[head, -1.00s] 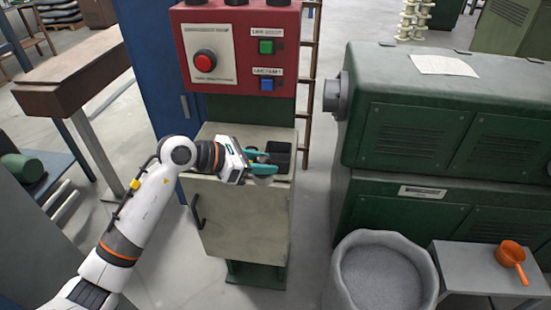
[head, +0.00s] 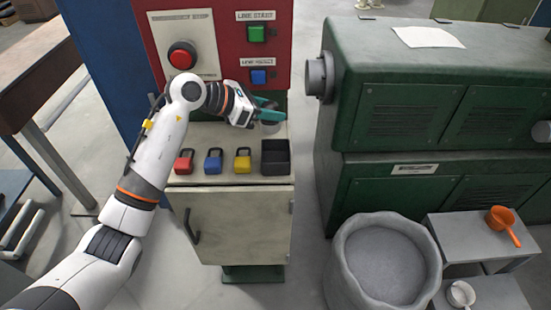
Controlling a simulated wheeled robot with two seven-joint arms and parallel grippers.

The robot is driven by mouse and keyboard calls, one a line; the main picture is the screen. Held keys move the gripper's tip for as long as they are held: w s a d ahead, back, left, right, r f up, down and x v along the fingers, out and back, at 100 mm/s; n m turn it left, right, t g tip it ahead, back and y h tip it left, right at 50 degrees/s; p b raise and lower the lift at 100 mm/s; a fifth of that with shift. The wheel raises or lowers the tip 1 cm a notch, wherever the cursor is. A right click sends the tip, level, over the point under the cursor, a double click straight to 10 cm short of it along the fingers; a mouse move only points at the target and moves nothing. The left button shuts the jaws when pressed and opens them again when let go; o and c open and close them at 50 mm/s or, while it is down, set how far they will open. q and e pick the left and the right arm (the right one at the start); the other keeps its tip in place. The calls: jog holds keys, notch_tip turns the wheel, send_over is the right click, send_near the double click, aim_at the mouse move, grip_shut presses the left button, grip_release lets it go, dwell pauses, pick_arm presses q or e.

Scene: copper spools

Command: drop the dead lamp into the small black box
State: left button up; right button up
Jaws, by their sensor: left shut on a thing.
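The small black box (head: 276,168) stands open-topped on the cabinet's ledge, at its right end. My left gripper (head: 270,112) is above and behind the box, in front of the red panel. Its teal fingers are shut on a small greyish thing (head: 270,127), which I take to be the dead lamp. It is held clear of the box, and the fingers hide part of it. My right gripper is not in view.
Red (head: 184,162), blue (head: 213,162) and yellow (head: 243,160) padlocks stand left of the box. The red control panel (head: 270,12) with a red stop button (head: 182,55) rises behind. A green machine (head: 430,110) and grey tub (head: 342,262) are to the right.

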aim_at(265, 123)
pick_arm(q)
jog(key=f, duration=0.1)
jog(key=f+b, duration=0.1)
jog(key=shift+w+a+f, duration=0.15)
jog(key=shift+a+f, duration=0.05)
jog(key=shift+f, duration=0.2)
jog(key=shift+f+b, duration=0.35)
jog(key=shift+f, duration=0.45)
jog(key=o, duration=0.9)
jog(key=shift+o, duration=0.9)
jog(key=shift+a+r, duration=0.15)
jog(key=shift+a, duration=0.15)
jog(key=b+v, duration=0.3)
jog(key=v, duration=0.8)
jog(key=shift+a, duration=0.2)
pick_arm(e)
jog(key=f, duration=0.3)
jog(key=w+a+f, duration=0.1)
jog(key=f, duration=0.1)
